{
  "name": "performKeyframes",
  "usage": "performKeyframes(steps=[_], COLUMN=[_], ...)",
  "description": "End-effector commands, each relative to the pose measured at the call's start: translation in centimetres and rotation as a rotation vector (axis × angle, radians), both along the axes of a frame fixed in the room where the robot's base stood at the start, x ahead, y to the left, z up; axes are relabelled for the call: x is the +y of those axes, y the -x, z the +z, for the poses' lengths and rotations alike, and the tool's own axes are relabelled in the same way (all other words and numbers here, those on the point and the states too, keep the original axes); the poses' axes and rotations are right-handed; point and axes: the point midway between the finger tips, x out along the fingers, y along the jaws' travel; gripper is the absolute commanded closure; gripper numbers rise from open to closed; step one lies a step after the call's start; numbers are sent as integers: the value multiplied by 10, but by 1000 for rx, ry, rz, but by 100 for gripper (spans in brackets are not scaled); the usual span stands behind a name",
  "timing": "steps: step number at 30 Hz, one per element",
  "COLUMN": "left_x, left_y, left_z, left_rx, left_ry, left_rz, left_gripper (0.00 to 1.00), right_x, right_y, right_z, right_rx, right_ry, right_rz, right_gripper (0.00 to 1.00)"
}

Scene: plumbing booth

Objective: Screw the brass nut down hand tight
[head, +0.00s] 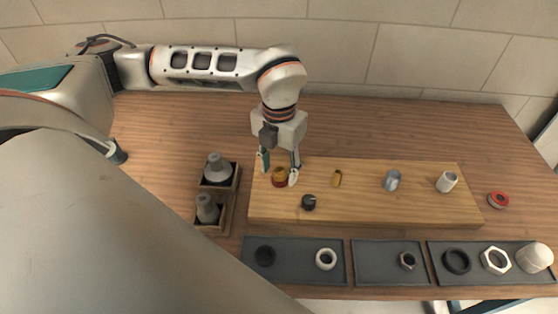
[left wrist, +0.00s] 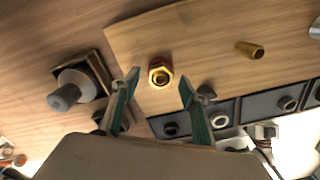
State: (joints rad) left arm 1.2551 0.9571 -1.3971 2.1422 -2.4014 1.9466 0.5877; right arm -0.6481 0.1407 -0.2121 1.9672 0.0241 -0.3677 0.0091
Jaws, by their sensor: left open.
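The brass nut (head: 279,172) sits on a dark red fitting on the wooden board (head: 365,205), near the board's left end. In the left wrist view the brass nut (left wrist: 160,72) shows from above, with a round hole in its middle and red around its rim. My left gripper (head: 279,176) points down over the board, with one finger on each side of the nut. Its fingers are open, and in the left wrist view gaps show between each fingertip (left wrist: 157,85) and the nut. My right gripper is not in view.
A black knob-like part (head: 308,202), a small brass piece (head: 337,178), a grey-blue fitting (head: 392,180) and a white cylinder (head: 447,182) are on the board. Wooden holders with grey cones (head: 217,168) stand left. Dark trays (head: 390,277) with rings and nuts lie in front. A red ring (head: 498,200) lies right.

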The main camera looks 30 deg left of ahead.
Motion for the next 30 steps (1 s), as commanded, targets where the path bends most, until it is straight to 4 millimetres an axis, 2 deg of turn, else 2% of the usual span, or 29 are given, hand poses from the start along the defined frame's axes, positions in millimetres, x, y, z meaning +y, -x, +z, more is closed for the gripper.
performKeyframes(steps=[6, 11, 17, 24, 30], left_x=[0, 0, 0, 2, 2], left_y=[0, 0, 0, -1, 0], left_z=[0, 0, 0, 0, -1], left_rx=[0, 0, -1, -1, -1], left_ry=[0, 0, 0, -1, -1], left_rz=[0, 0, -25, -295, -407], left_gripper=[56, 97, 97, 97, 97], right_x=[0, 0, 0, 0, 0], right_y=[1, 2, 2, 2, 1], right_z=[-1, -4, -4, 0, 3], right_rx=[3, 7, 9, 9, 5], right_ry=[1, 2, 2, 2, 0], right_rz=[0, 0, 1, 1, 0], right_gripper=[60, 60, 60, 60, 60])
